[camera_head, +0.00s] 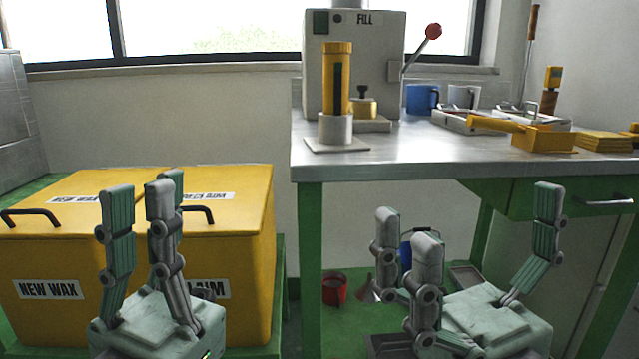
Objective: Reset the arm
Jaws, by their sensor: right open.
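My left gripper (140,200) points upward at the lower left, in front of the yellow boxes. Its grey-green fingers lean inward with a narrow gap showing between them. I see nothing held there, but how far it is open is unclear from this angle. My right gripper (480,225) points upward at the lower right, in front of the workbench. Its fingers are spread wide and nothing is between them. Both grippers are apart from the objects on the bench.
Yellow boxes (240,245) labelled NEW WAX and RECLAIM stand at the left. The metal workbench (400,160) carries a FILL machine (340,65), a yellow cylinder (337,80), mugs (421,98) and yellow tools (543,138). A red bucket (335,289) stands below the bench.

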